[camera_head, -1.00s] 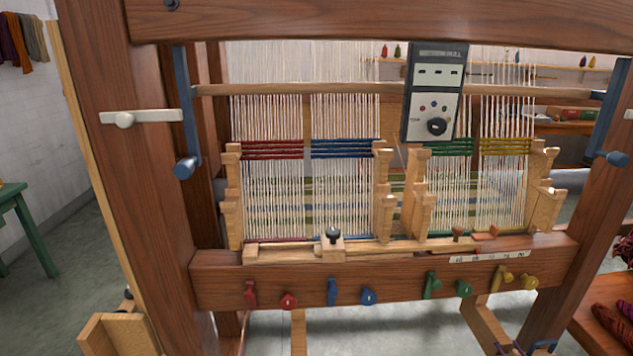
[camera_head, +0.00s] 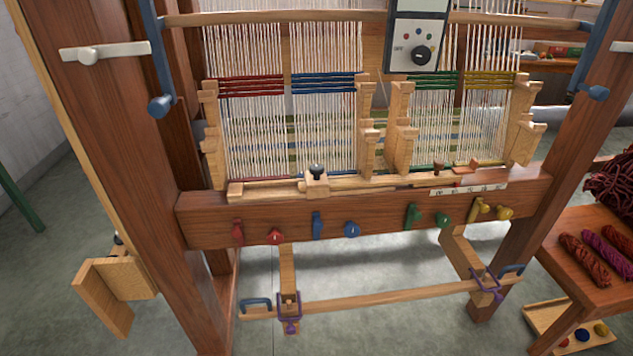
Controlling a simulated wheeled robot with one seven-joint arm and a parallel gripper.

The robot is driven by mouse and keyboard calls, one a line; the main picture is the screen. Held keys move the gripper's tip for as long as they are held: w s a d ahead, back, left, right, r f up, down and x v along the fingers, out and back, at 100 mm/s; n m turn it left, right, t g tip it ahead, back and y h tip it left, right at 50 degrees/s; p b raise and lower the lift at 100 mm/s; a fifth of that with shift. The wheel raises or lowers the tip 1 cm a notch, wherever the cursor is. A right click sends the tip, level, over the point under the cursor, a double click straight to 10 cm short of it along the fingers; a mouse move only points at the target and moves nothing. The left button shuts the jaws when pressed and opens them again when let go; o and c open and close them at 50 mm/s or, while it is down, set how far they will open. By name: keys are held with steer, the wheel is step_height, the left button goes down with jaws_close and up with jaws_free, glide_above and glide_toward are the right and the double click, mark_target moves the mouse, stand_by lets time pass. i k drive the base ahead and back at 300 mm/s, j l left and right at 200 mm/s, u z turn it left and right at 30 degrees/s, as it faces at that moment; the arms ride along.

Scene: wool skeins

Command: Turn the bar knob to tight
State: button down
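No label naming the bar knob can be read, so I cannot tell which knob it is. A round black knob (camera_head: 422,55) sits on the white face of a dark control panel (camera_head: 417,13) at the top; small lettering is left of it and coloured dots above it. Another black-topped knob (camera_head: 317,170) stands on a wooden block on the loom's front rail. Low down, a wooden bar (camera_head: 385,297) hangs between two purple clamps (camera_head: 289,310), (camera_head: 487,283), with blue handles at its ends. My gripper is not in view.
The loom's front beam (camera_head: 270,215) carries several coloured pegs in red, blue, green and yellow. Thick posts (camera_head: 130,130) stand at both sides. A small table (camera_head: 575,235) with wool skeins (camera_head: 585,258) is at right. The floor before the loom is open.

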mark_target(315, 169)
steer(key=i+l, duration=0.2)
steer(key=l, duration=0.15)
steer(key=i+l+u, duration=0.1)
steer(key=l, duration=0.25)
steer(key=i+l, duration=0.25)
steer(key=l+u, duration=0.05)
steer(key=l, duration=0.05)
